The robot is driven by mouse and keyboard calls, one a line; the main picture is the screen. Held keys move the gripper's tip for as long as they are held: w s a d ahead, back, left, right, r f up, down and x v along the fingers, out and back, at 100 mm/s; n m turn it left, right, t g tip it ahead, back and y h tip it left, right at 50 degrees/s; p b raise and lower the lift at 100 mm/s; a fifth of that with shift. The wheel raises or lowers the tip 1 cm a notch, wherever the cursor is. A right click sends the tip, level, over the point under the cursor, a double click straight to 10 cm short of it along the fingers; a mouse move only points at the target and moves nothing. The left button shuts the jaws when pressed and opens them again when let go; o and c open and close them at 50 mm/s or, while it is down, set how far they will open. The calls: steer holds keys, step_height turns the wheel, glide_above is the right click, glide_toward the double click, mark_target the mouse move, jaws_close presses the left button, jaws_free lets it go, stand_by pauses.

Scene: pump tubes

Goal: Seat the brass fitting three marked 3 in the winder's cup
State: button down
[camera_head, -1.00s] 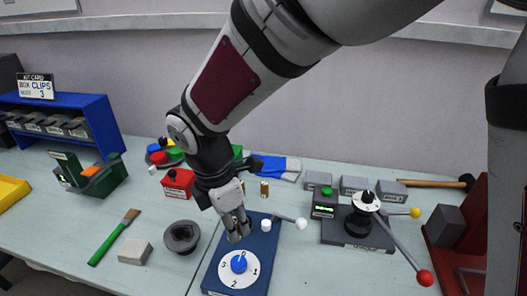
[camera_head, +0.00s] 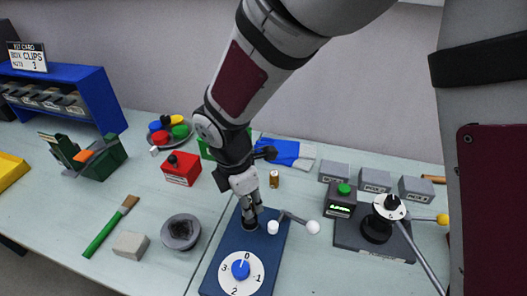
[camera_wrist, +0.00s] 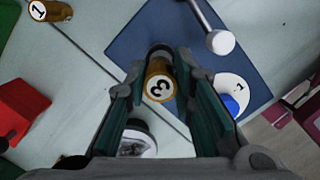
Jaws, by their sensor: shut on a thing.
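My gripper (camera_head: 250,208) points down over the far end of the blue winder base (camera_head: 215,272). In the wrist view my gripper (camera_wrist: 161,68) is shut on brass fitting three (camera_wrist: 160,85), a brass cylinder with a white top marked 3, held between the teal finger pads. A dark, short cylinder (camera_head: 250,224), apparently the winder's cup, shows right under the fingertips. The fingers hide the contact, so I cannot tell whether the fitting is inside it. The winder has a white dial with a blue knob (camera_head: 240,269) and a crank with a white knob (camera_head: 313,227).
Brass fitting one (camera_wrist: 50,10) stands behind the winder; it also shows in the head view (camera_head: 274,179). A grey round bowl (camera_head: 180,232) and a grey block (camera_head: 130,245) lie left. A green-button box (camera_head: 341,200) and a crank device (camera_head: 377,229) stand right.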

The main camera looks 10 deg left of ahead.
steer(key=shift+s+f, duration=0.1)
steer(key=shift+f, duration=1.6)
steer(key=shift+f, duration=0.1)
steer(key=c, duration=1.4)
jaws_free()
steer(key=shift+o, duration=0.2)
